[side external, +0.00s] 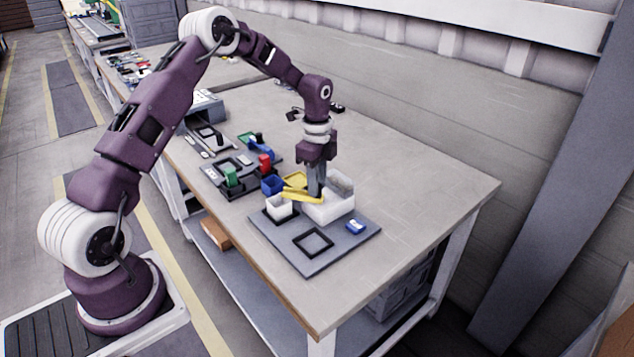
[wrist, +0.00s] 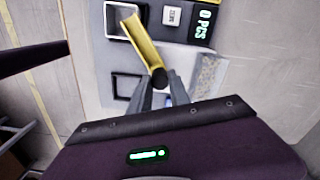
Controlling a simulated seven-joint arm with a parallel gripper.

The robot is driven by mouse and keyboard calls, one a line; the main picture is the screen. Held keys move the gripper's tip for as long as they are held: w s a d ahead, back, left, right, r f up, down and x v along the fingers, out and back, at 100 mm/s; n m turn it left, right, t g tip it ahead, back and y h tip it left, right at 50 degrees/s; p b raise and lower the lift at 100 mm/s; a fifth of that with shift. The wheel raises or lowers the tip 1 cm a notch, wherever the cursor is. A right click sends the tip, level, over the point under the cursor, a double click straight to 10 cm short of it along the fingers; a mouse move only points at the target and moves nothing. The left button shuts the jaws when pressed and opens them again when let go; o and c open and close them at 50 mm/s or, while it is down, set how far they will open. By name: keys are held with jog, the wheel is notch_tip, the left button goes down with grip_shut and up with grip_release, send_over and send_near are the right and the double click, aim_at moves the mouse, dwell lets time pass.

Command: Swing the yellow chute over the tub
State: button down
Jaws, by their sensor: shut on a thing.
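The yellow chute (side external: 295,190) sits above the grey board beside two white containers. It also shows in the wrist view (wrist: 143,45), running up and left from a dark round knob (wrist: 159,78) at its near end. My gripper (side external: 317,192) is shut on that knob; its fingertips (wrist: 160,86) flank it in the wrist view. The chute's far end overlaps the right part of a small white tub (side external: 280,210), which shows with a dark inside in the wrist view (wrist: 112,30). A larger white bin (side external: 332,212) with speckled contents (wrist: 208,74) stands beside the chute.
A black square frame (side external: 313,241) and a small blue item (side external: 355,227) lie on the board (side external: 345,252). A blue bin (side external: 272,185) and a dark fixture with green and red parts (side external: 240,185) stand nearby. A display reads 0 PCS (wrist: 204,24). The table's right side is clear.

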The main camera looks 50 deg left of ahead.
jog(key=c, duration=1.2)
grip_release()
jog(key=shift+r, duration=0.1)
